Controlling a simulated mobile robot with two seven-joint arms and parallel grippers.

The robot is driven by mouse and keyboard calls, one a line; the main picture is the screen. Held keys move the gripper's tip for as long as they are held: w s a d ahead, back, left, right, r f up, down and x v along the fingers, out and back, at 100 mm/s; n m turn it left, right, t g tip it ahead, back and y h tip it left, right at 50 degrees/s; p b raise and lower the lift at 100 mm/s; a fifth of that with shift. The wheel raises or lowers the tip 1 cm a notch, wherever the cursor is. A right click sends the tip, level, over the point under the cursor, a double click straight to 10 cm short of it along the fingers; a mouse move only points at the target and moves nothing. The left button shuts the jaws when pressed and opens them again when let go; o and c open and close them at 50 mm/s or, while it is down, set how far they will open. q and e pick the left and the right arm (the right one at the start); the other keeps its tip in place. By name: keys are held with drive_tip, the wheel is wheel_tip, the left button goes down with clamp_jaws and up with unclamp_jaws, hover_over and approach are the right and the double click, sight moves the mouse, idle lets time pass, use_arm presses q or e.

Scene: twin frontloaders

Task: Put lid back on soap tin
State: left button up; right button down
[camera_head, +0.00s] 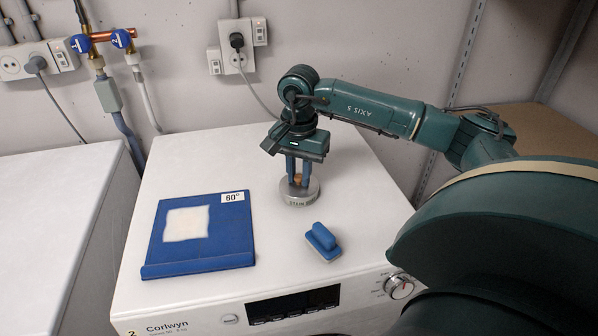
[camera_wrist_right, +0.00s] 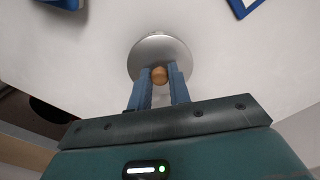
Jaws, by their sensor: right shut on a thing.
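The soap tin (camera_head: 299,194) is a round silver tin with lettering on its side, standing on the white machine top right of the blue board. Its lid (camera_wrist_right: 160,48) is a silver disc with a round wooden knob (camera_wrist_right: 158,74). My right gripper (camera_head: 298,181) points down over the tin, its blue fingers shut on the knob. The lid is at the tin's top in the head view; I cannot tell whether it is fully seated. The wrist view shows the fingers (camera_wrist_right: 159,78) on both sides of the knob. My left gripper is not in view.
A blue board (camera_head: 215,245) with a white cloth patch and a "60°" label lies left of the tin. A blue-handled brush (camera_head: 323,240) lies in front of it. Wall sockets and a cable are behind. The machine top's back left is clear.

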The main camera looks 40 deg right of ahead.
drive_tip(key=c, duration=0.7)
unclamp_jaws()
drive_tip(key=shift+c, duration=0.2)
drive_tip(key=shift+r, duration=0.1)
drive_tip(key=shift+r+p, duration=2.55)
drive_tip(key=shift+r, duration=0.85)
drive_tip(key=shift+c, duration=0.6)
clamp_jaws()
